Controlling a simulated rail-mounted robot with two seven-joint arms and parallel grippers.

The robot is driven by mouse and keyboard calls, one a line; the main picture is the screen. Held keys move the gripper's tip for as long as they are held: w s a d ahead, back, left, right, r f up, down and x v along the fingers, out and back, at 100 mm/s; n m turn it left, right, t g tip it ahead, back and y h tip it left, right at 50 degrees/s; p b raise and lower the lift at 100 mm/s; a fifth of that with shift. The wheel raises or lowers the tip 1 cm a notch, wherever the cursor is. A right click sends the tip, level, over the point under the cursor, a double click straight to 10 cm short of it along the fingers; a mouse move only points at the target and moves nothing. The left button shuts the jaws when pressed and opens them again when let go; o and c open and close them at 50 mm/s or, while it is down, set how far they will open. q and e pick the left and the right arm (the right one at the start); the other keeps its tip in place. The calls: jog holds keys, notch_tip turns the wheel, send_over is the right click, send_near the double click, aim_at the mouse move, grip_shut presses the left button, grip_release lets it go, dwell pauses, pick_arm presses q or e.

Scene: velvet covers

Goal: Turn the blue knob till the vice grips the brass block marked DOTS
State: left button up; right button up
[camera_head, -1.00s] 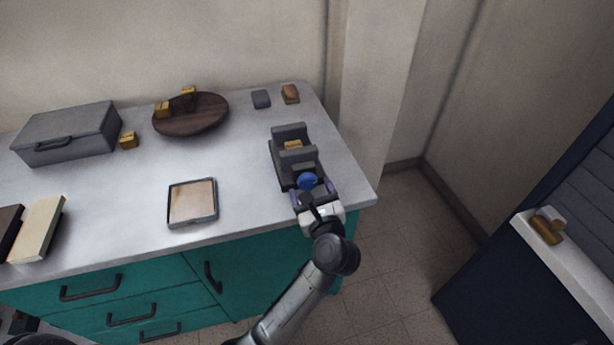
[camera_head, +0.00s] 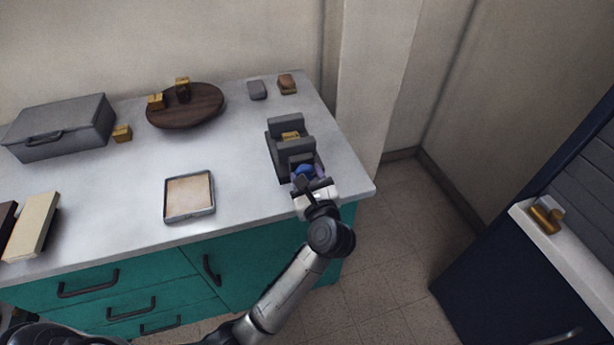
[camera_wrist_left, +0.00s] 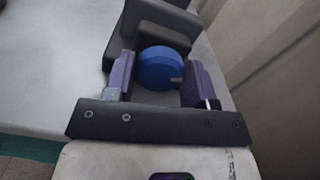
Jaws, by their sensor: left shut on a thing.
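The dark grey vice (camera_head: 276,155) stands near the right end of the worktop. A brass block (camera_head: 290,136) sits between its jaws; its marking is too small to read, and I cannot tell whether both jaws touch it. The blue knob (camera_head: 303,171) is on the near end of the vice. My left gripper (camera_head: 308,174) is shut on the knob, partly hiding it in the head view. In the left wrist view the round knob (camera_wrist_left: 160,68) sits between the two purple fingers (camera_wrist_left: 160,80). My right gripper is not in view.
A grey case (camera_head: 62,125), a brass block (camera_head: 122,133) and a round dark wooden board (camera_head: 205,108) bearing brass blocks are at the back left. A shallow tray (camera_head: 190,216) lies left of the vice. Two small pieces lie behind it. The worktop between tray and board is clear.

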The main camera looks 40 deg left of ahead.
pick_arm(q)
jog(key=shift+c, duration=1.3)
jog(key=shift+r+m+p, duration=0.25)
jog(key=shift+m+p, duration=0.35)
jog(key=shift+p, duration=0.65)
jog(key=shift+f+m+p, duration=0.2)
jog(key=shift+m+p, duration=0.15)
jog(key=shift+m, duration=0.05)
jog(key=o, duration=0.9)
jog(key=shift+d, duration=0.1)
